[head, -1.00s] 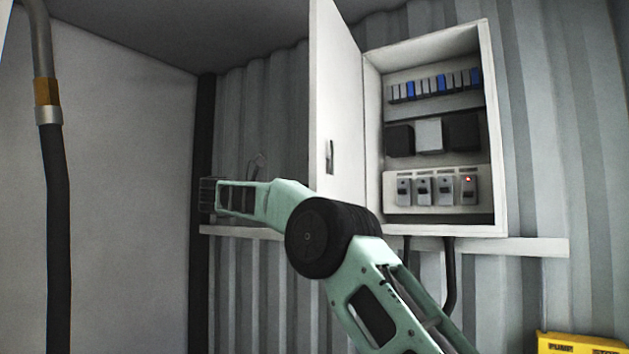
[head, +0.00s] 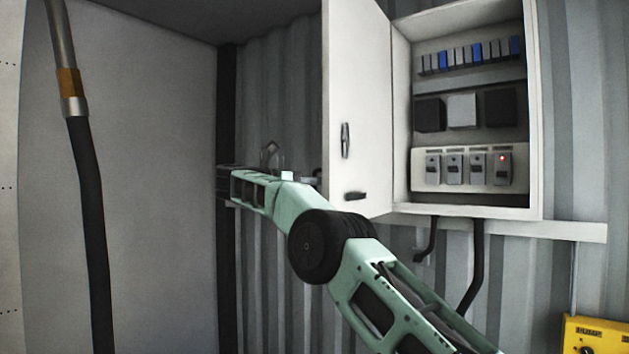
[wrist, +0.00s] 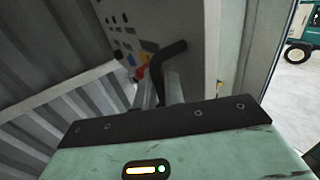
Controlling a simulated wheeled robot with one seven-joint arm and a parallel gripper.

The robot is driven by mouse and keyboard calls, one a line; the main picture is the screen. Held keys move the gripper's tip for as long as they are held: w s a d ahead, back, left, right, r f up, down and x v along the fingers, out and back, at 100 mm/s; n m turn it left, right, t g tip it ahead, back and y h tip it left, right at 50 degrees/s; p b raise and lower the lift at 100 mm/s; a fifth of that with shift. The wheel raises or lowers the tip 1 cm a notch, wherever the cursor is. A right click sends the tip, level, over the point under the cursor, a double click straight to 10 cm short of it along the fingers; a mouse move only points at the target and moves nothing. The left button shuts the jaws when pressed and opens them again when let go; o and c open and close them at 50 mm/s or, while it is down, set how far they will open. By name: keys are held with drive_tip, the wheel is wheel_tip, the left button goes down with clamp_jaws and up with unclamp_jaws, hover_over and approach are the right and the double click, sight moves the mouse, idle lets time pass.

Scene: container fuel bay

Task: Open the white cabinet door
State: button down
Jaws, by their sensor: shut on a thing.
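The white cabinet (head: 530,120) hangs on the corrugated wall at right in the head view. Its white door (head: 365,95) stands swung open to the left, with its inner face and a slotted latch plate showing. In the wrist view, a bent black handle (wrist: 172,58) stands out from a grey panel with small coloured buttons, seemingly the door's outer side. My gripper (wrist: 160,84) is shut on this handle; its fingertips are partly hidden behind my wrist housing. In the head view my arm reaches to the left of the door, and the grip itself is not clear.
Inside the cabinet are rows of breakers (head: 470,56) and switches, one with a red light. Black cables (head: 476,265) hang below it. A pale rail (head: 560,229) crosses the wall. A black hose (head: 92,220) hangs at left. A yellow box (head: 597,335) is at lower right.

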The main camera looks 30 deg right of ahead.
drive_tip(key=c, duration=1.6)
unclamp_jaws()
drive_tip(key=shift+d, duration=0.2)
drive_tip(key=shift+c, duration=0.2)
drive_tip(key=shift+a, duration=0.1)
drive_tip(key=w+a+p, duration=0.1)
drive_tip(key=a+p, duration=0.4)
drive_tip(key=a, duration=0.2)
drive_tip(key=shift+w+a, duration=0.15)
drive_tip(key=shift+a, duration=0.05)
drive_tip(key=shift+w+r, duration=0.1)
drive_tip(key=shift+r, duration=0.05)
